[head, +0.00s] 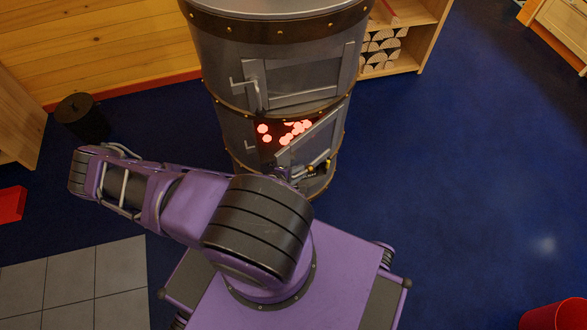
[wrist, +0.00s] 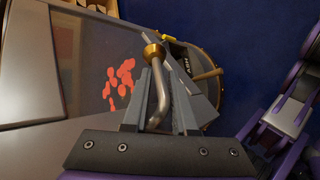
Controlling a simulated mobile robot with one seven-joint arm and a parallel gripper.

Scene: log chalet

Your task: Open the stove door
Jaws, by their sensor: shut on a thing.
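The stove (head: 222,60) is a dark metal cylinder with brass-studded bands. Its lower door (head: 318,135) stands ajar, swung out on the right side. Glowing red embers (head: 290,131) show in the opening behind it. My gripper (head: 287,173) is at the lower front edge of this door, partly hidden by my arm. In the wrist view my gripper (wrist: 160,72) is shut on the door handle (wrist: 158,100), a bent metal rod with a brass collar. The glass pane (wrist: 105,60) of the door shows red embers at left.
The stove's upper door (head: 300,80) with its own handle is shut. A part marked ASH (wrist: 184,62) lies below the lower door. A black bucket (head: 82,117) stands left, a log shelf (head: 410,40) behind right.

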